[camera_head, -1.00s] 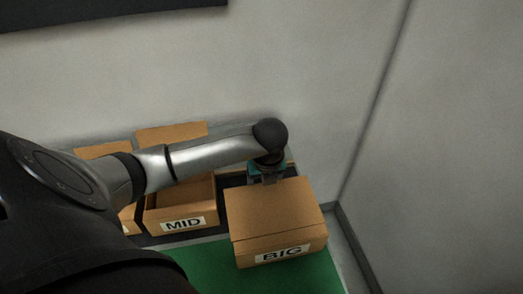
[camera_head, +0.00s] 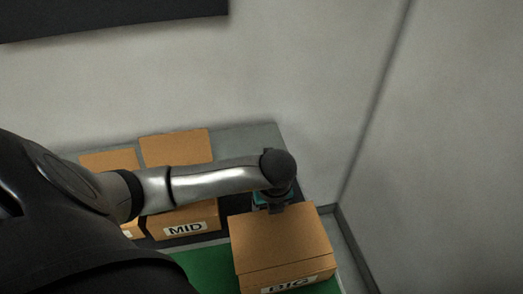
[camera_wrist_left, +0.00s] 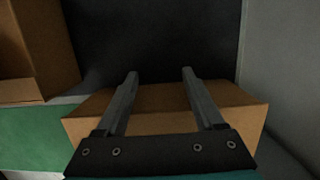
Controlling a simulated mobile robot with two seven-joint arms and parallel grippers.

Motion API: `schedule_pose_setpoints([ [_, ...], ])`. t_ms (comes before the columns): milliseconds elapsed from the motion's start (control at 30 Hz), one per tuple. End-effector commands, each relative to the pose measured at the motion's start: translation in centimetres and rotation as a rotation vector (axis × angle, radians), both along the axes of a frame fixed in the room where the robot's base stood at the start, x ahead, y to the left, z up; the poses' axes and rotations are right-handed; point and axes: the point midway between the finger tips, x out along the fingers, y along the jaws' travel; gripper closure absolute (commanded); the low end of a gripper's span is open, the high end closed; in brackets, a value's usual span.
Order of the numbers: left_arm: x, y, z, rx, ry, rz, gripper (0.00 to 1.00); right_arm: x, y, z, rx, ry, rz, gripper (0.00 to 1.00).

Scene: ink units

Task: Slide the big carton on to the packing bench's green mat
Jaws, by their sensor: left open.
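The big carton (camera_head: 283,240), brown and closed with a BIG label on its front, stands at the right end of the bench. The green mat (camera_head: 207,265) shows to its left and in a sliver at its front right. Whether its rear base lies on the mat is hidden. My left gripper (camera_head: 272,207) is at the carton's back edge, pointing down, with nothing between its fingers. In the left wrist view the open fingers (camera_wrist_left: 160,73) reach across the carton (camera_wrist_left: 238,118); contact is unclear. The mat (camera_wrist_left: 28,138) shows at left there. My right gripper is not in view.
An open MID carton (camera_head: 190,217) stands left of the big one, with another carton (camera_head: 110,160) partly hidden by my left arm. A dark strip lies behind the mat. Walls close in behind and on the right.

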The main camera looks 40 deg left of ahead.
Motion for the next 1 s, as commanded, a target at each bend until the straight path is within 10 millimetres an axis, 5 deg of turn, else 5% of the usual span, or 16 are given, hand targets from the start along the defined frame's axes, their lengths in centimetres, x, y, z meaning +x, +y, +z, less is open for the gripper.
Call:
schedule_pose_setpoints([
  [500, -2.0, -2.5, 0.1, -0.001, 0.001, -0.001, 0.30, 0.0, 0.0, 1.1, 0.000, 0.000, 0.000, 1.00],
  [1000, -1.1, -1.4, 0.1, -0.001, 0.000, 0.001, 0.30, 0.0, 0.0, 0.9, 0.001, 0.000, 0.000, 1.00],
])
